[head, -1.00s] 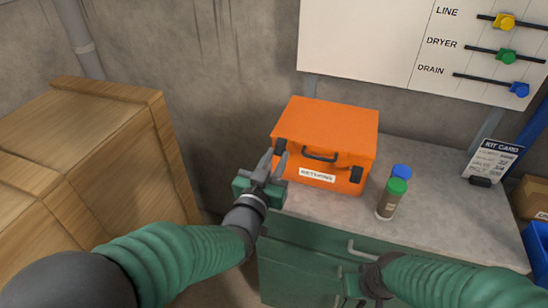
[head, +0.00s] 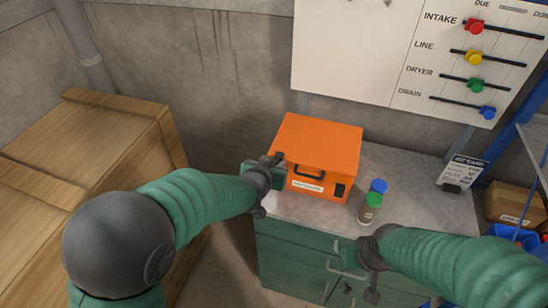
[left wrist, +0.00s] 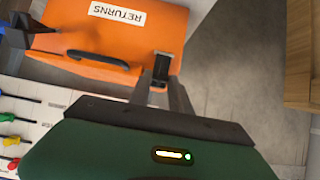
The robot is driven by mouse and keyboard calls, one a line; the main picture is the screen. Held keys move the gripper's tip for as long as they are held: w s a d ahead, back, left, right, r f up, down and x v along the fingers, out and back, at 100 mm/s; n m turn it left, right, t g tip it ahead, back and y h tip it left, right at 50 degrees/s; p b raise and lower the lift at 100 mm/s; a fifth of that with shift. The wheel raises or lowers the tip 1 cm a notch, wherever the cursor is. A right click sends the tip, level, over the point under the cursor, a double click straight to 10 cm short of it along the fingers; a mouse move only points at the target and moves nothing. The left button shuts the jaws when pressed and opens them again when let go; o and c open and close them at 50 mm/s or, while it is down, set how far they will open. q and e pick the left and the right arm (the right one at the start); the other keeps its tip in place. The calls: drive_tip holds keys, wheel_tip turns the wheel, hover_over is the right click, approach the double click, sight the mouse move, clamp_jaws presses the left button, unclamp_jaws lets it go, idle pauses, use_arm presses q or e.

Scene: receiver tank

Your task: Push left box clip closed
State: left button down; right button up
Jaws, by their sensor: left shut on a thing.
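The orange box (head: 322,148) stands on the grey worktop with its lid down, a dark handle and a white label on its front. The right clip (head: 340,190) shows dark at the right of the front. The left clip (left wrist: 166,66) shows in the left wrist view, between my left fingertips. My left gripper (head: 277,161) is at the box's left front corner, shut on this clip, and hides it in the head view. Whether the clip is latched cannot be told. My right gripper (head: 370,292) hangs in front of the green cabinet, its jaws unclear.
Two bottles with a blue cap (head: 379,186) and a green cap (head: 373,200) stand just right of the box. A wooden crate (head: 90,150) is at the left. A card stand (head: 461,172) is at the back right. The worktop (head: 415,205) right of the bottles is clear.

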use_arm(q)
drive_tip(key=shift+r, duration=0.1)
idle(0.4)
drive_tip(key=c, duration=1.5)
unclamp_jaws()
drive_tip(key=shift+o, duration=1.2)
drive_tip(key=shift+w, duration=0.1)
drive_tip(key=shift+o, duration=0.3)
drive_tip(key=shift+w+d, duration=0.15)
drive_tip(key=shift+w, duration=0.05)
drive_tip(key=p+v, duration=0.2)
drive_tip(key=v, duration=1.4)
drive_tip(key=shift+s+r, duration=0.25)
drive_tip(key=shift+w, duration=0.1)
